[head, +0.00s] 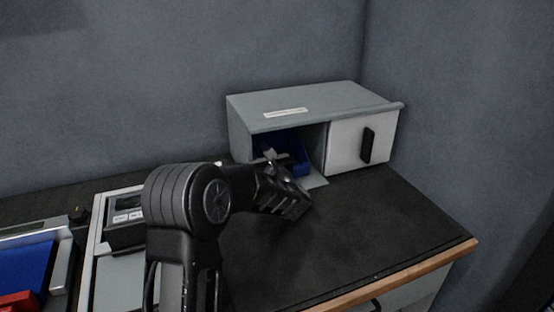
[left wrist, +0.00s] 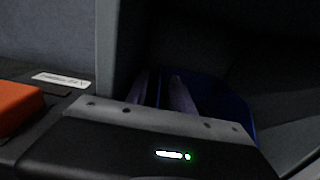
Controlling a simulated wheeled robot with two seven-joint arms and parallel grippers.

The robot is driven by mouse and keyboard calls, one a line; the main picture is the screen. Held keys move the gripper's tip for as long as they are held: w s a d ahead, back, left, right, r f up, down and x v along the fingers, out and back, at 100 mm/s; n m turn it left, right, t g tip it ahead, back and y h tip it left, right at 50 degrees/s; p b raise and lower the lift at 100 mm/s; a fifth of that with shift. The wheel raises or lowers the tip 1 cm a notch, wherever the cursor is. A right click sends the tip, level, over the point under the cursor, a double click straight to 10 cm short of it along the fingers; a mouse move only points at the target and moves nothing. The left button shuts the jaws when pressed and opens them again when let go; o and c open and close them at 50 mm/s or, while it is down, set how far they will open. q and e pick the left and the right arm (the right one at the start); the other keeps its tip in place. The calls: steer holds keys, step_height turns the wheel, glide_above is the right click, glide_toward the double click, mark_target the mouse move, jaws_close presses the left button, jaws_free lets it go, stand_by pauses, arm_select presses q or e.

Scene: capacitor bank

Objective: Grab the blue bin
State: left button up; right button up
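The blue bin (head: 301,162) sits inside the open left compartment of a grey cabinet (head: 330,98) at the back of the dark worktop. My left gripper (head: 270,154) reaches into the mouth of that compartment and covers the bin's left part in the head view. In the left wrist view the bin (left wrist: 225,100) is a dark blue shape just ahead and to the right of the fingers (left wrist: 160,90). The two fingers stand apart with a gap between them. The shade hides whether they touch the bin. My right gripper is in neither view.
The compartment's side walls and top leave little room around my gripper. A white door with a black handle (head: 368,145) closes the cabinet's right half. A grey device (head: 125,220) and a blue-and-red item stand at left. The worktop's right part is clear.

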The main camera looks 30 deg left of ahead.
arm_select(q)
steer(key=shift+c, duration=0.4)
jaws_close()
steer(key=shift+r, duration=0.1)
stand_by(0.8)
